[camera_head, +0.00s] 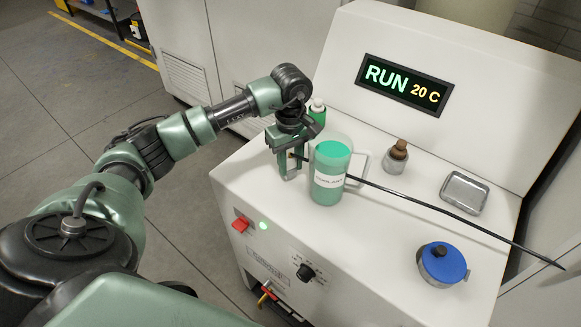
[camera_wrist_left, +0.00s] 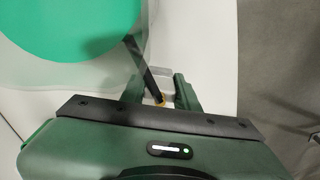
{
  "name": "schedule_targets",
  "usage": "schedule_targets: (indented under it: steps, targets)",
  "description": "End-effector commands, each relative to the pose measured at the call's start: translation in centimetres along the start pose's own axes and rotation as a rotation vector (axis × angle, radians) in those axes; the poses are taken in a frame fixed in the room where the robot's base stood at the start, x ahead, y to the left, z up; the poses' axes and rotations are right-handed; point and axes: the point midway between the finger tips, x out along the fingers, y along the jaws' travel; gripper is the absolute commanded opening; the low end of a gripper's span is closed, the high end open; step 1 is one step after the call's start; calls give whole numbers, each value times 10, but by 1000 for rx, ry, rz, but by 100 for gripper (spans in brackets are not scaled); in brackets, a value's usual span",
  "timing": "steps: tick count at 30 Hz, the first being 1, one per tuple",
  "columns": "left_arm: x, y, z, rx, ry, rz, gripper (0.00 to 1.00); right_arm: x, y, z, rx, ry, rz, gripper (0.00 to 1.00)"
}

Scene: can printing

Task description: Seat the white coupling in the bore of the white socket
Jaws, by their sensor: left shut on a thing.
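My left gripper (camera_head: 288,172) points down at the left part of the white machine top, just left of a clear beaker of green liquid (camera_head: 329,178). In the left wrist view, my left gripper (camera_wrist_left: 160,88) is shut around the end of a black hose (camera_wrist_left: 140,57), which has a small yellowish band (camera_wrist_left: 160,99). The hose (camera_head: 440,209) runs behind the beaker and across the machine top to the right. The white coupling is mostly hidden between the fingers. I cannot clearly make out the white socket or its bore, nor whether the coupling touches it. My right gripper is not in view.
A green bottle (camera_head: 317,111) stands behind the beaker. A brown-topped jar (camera_head: 397,155), a metal tray (camera_head: 464,193) and a blue-lidded can (camera_head: 443,262) stand to the right. A red button (camera_head: 241,225) and a black knob (camera_head: 305,272) are on the front panel. The beaker is very close.

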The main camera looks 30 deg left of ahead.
Motion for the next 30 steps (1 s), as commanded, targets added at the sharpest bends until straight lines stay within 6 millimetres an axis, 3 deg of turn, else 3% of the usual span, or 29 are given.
schedule_targets:
  steps: [5,12,18,24,30]
  targets:
    - [-32,2,-1,0,4,8,0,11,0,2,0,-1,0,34]
    - [-104,2,-1,1,5,11,0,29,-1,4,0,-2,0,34]
    - [-156,0,-1,-1,4,6,0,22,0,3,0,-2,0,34]
    - [-180,0,0,0,1,3,0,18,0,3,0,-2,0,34]
    - [-188,0,0,1,0,2,0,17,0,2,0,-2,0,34]
